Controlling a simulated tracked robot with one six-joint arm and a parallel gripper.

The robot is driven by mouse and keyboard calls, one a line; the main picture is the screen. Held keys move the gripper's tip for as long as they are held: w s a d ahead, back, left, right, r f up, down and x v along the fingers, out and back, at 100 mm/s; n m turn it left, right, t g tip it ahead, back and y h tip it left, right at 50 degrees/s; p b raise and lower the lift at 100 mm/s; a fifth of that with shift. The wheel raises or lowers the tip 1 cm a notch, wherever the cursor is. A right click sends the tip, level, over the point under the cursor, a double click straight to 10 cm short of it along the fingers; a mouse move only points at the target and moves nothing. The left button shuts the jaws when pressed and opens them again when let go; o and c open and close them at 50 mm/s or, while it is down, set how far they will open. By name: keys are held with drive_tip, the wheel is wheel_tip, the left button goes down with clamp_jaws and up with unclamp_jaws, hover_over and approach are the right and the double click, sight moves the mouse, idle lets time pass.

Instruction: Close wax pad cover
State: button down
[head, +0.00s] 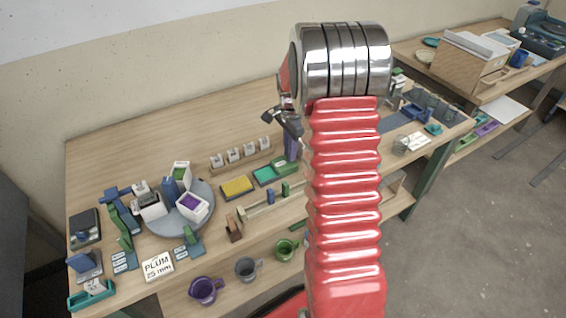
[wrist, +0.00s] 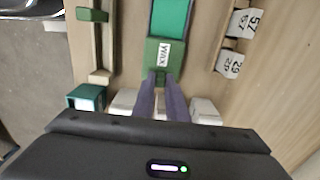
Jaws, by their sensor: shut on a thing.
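The wax pad shows as a teal surface (wrist: 170,16) at the top of the wrist view, uncovered there. Below it is the dark green cover (wrist: 164,54), with a white "WAX" label on it. My gripper (wrist: 160,84) has its two fingers close together on the narrow near end of this cover, shut on it. In the head view the teal pad (head: 267,174) lies on the bench, with the green cover (head: 284,165) at its right end. My gripper's fingers (head: 291,148) come down just above the cover; my arm hides part of that area.
A yellow pad (head: 237,187) lies left of the wax pad. A wooden rail (head: 270,200) with blue and green blocks stands in front. A rack of white numbered blocks (head: 240,153) stands behind. A round grey turntable (head: 180,215) with containers is further left.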

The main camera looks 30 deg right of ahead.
drive_tip(key=shift+w+a, duration=0.15)
drive_tip(key=shift+a, duration=1.55)
drive_tip(key=shift+w+a, duration=0.15)
drive_tip(key=shift+a, duration=1.55)
drive_tip(key=c, duration=1.8)
unclamp_jaws()
drive_tip(key=shift+c, duration=0.2)
wheel_tip(320, 180, up, 7)
